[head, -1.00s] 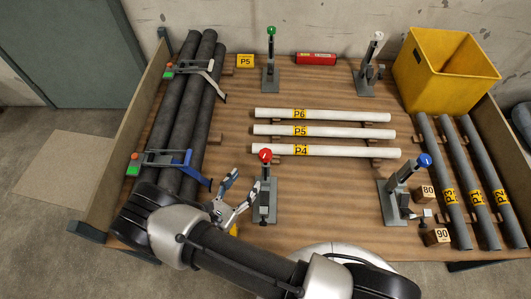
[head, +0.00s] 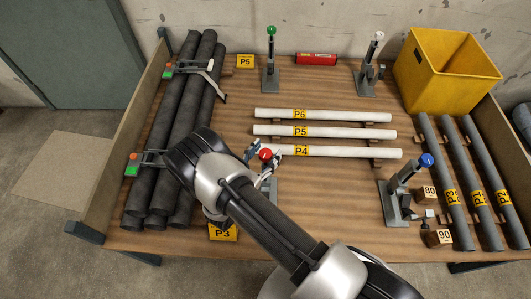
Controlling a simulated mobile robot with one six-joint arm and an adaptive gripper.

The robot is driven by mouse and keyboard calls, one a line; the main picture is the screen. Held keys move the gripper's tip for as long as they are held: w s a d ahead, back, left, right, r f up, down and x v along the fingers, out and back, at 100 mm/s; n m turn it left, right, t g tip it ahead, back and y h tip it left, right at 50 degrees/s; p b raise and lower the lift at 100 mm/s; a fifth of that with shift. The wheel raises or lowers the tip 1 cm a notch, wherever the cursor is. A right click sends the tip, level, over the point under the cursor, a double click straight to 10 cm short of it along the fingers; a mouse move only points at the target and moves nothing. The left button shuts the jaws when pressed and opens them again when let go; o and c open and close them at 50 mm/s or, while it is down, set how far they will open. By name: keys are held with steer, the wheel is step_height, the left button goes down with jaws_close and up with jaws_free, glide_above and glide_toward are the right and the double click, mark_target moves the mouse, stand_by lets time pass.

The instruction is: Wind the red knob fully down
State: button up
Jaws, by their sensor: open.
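The red knob (head: 265,154) tops a grey stand (head: 269,189) near the front middle of the table. My arm now covers much of that stand's lower part. My gripper (head: 264,153) is open, with its fingers beside the red knob. One finger shows to the left of the knob and one to its right. I cannot tell whether either finger touches it.
Stands with a green knob (head: 271,31), a white knob (head: 378,36) and a blue knob (head: 427,160) rise from the table. White pipes (head: 345,133) lie just behind the red knob. Dark pipes (head: 165,130) are stacked at left. A yellow bin (head: 450,85) is back right.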

steer(key=shift+c, duration=0.3)
steer(key=c, duration=1)
steer(key=shift+d+n+t+y+p, duration=0.15)
steer(key=shift+n+t+y+p, duration=0.45)
steer(key=shift+n+y, duration=0.65)
steer(key=shift+n+t+y, duration=0.5)
steer(key=shift+n+y, duration=0.05)
steer(key=shift+y, duration=0.8)
steer(key=o, duration=1.1)
steer(key=shift+c, duration=0.2)
steer(key=shift+s+a, duration=0.15)
steer(key=shift+a, duration=0.05)
